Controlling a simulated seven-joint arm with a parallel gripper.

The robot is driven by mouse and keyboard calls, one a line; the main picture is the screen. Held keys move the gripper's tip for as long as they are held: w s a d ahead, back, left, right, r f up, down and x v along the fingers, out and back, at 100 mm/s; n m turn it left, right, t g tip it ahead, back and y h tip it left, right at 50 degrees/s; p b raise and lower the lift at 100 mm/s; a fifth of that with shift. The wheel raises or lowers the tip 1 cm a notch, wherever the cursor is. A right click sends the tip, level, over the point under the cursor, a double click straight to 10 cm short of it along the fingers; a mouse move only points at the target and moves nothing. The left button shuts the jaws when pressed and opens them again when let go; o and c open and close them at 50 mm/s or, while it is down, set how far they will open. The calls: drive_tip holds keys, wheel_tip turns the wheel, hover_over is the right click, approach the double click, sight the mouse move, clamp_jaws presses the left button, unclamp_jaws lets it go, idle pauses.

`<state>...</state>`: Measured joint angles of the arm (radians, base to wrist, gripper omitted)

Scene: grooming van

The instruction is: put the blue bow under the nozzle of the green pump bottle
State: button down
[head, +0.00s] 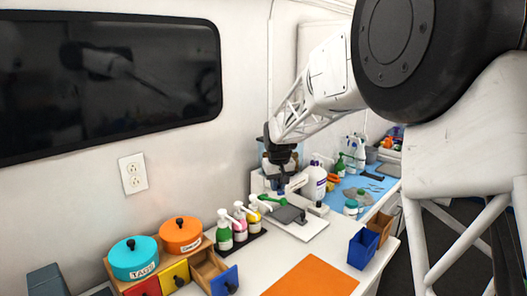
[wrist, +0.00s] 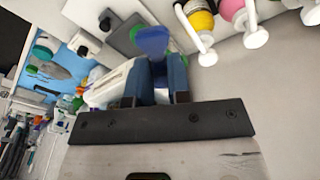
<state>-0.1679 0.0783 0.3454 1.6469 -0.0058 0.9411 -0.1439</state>
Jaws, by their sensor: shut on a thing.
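My gripper (head: 280,178) is shut on the blue bow (head: 280,190) and holds it above the back of the white counter. In the wrist view the blue bow (wrist: 152,42) sticks out beyond the fingertips of my gripper (wrist: 158,75); its lower part is hidden between them. The green pump bottle (head: 224,232) stands at the left end of a dark tray, left of and nearer than my gripper. Its white nozzle is up. In the wrist view its body cannot be made out.
A pink pump bottle (head: 239,226) and a yellow pump bottle (head: 254,213) stand beside the green one. A grey scale-like device (head: 290,215) with a green item lies below my gripper. An orange mat (head: 312,277), blue bin (head: 362,248) and teal pot (head: 134,258) are nearer.

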drive_tip(key=w+d+f+m, duration=0.1)
drive_tip(key=w+d, duration=0.2)
drive_tip(key=d, duration=0.3)
drive_tip(key=w+d+f+m, duration=0.2)
drive_tip(key=w+d, duration=0.1)
drive_tip(key=d, duration=0.4)
drive_tip(key=shift+d+m, duration=0.25)
drive_tip(key=shift+m, duration=0.05)
drive_tip(key=d, duration=0.7)
drive_tip(key=shift+a, duration=0.1)
drive_tip(key=a, duration=0.7)
idle(0.3)
idle(0.4)
